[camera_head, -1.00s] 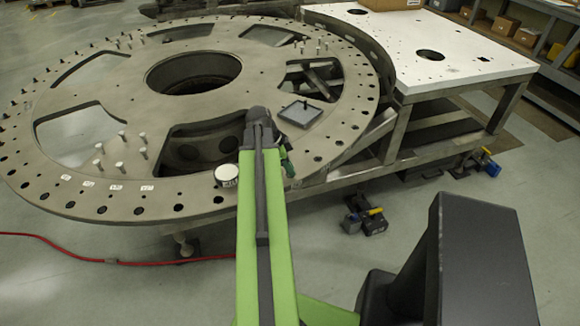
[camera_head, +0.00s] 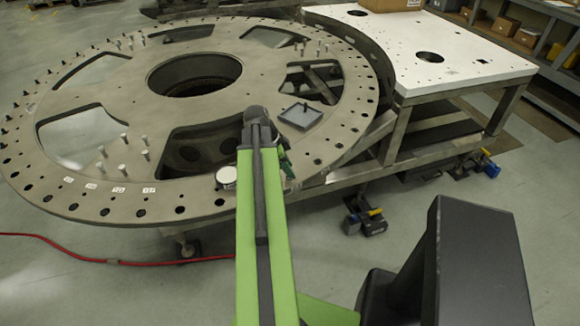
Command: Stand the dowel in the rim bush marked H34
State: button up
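The grey turret plate (camera_head: 100,197) is a large ring with holes around its rim. Several small white labels (camera_head: 120,190) sit by rim holes at the front left; they are too small to read, so I cannot pick out H34. My gripper (camera_head: 288,174) is at the far end of my green arm, over or near the front right rim. The arm mostly hides it, and its fingers cannot be made out. I cannot see whether a dowel is in it. Several upright pins (camera_head: 124,153) stand on the plate at the left.
A shallow grey tray (camera_head: 301,115) lies on the plate beyond my gripper. A white-topped round item (camera_head: 227,175) is on the front rim, left of my arm. A white table (camera_head: 460,65) adjoins at the right. A red hose (camera_head: 60,246) crosses the floor.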

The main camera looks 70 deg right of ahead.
jog(key=p+v, duration=1.2)
jog(key=v, duration=0.3)
jog(key=shift+r+p, duration=0.25)
jog(key=shift+p, duration=0.1)
jog(key=w+a+f+n+t+h+b, duration=0.15)
jog(key=w+a+n, duration=0.25)
jog(key=w+a, duration=0.75)
jog(key=w+a+f+n+t+y+b, duration=0.1)
jog(key=w+a+f+n+b, duration=0.15)
jog(key=w+a, duration=0.9)
jog(key=w+a+f+n+y+b, duration=0.1)
jog(key=w+a+n, duration=0.2)
jog(key=a+n, duration=0.8)
jog(key=w+a+f+n+t+y+b, duration=0.1)
jog(key=w+a+f+n+y, duration=0.1)
jog(key=a+n, duration=1)
jog(key=w+a, duration=0.1)
jog(key=a, duration=0.6)
jog(key=shift+f, duration=0.35)
